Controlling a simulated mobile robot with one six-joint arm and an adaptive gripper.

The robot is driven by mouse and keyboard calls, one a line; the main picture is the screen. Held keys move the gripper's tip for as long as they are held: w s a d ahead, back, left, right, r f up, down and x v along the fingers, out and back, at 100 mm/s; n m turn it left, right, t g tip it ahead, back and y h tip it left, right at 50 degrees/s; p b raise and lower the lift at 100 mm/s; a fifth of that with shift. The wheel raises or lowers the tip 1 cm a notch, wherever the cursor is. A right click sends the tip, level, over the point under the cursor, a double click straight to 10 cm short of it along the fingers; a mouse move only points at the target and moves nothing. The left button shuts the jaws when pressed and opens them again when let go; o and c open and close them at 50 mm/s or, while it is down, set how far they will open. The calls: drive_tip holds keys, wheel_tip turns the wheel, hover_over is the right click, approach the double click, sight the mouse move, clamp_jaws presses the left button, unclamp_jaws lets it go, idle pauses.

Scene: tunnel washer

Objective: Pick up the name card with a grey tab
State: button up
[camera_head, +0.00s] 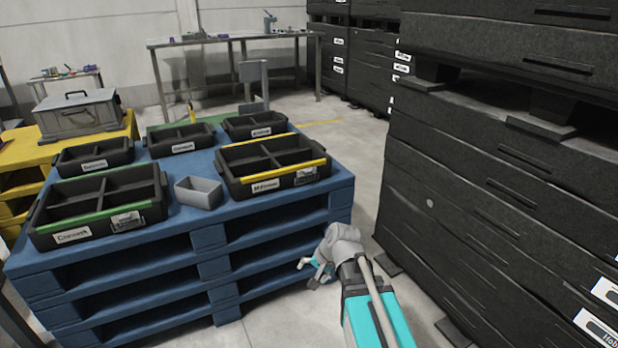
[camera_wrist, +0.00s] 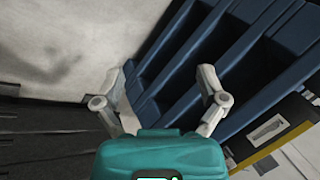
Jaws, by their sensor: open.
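No name card with a grey tab can be told for certain. A small card with a greyish piece (camera_head: 127,221) is on the front of the green-edged black tray, and a similar one (camera_head: 306,175) is on the yellow-edged tray's front. The wrist view shows a pale label with a grey patch (camera_wrist: 267,128) at the right. My gripper (camera_head: 312,272) is beside the front right of the blue pallet stack, below its top. It also shows in the wrist view (camera_wrist: 160,80), fingers spread and empty, over floor and blue slats.
The blue pallet stack (camera_head: 219,215) bears several black trays, including the green-edged tray (camera_head: 45,215) and yellow-edged tray (camera_head: 235,172), and a small grey bin (camera_head: 199,193). Tall black stacks (camera_head: 480,190) stand at right. A narrow strip of floor (camera_head: 365,165) lies between.

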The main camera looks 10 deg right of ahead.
drive_tip(key=w+a+r+m+t+y+b, duration=0.1)
drive_tip(key=w+r+m+t+y+b, duration=0.2)
drive_tip(key=w+m, duration=0.45)
drive_tip(key=w+d+r+m+t+b, duration=0.1)
drive_tip(key=w+d+r+m+t, duration=0.2)
drive_tip(key=w+d+m+t, duration=0.2)
drive_tip(key=w+d+r+m+t+h+b, duration=0.1)
drive_tip(key=w+d+r+m+t, duration=0.3)
drive_tip(key=w+m, duration=0.7)
drive_tip(key=d+m+t, duration=0.1)
drive_tip(key=m, duration=0.2)
drive_tip(key=shift+r+t+h, duration=0.3)
drive_tip(key=shift+t, duration=0.1)
drive_tip(key=shift+w+m, duration=0.1)
drive_tip(key=shift+m, duration=0.15)
approach(310, 173)
drive_tip(key=x, duration=0.3)
drive_tip(key=shift+x, duration=0.9)
drive_tip(key=shift+a+r, duration=0.1)
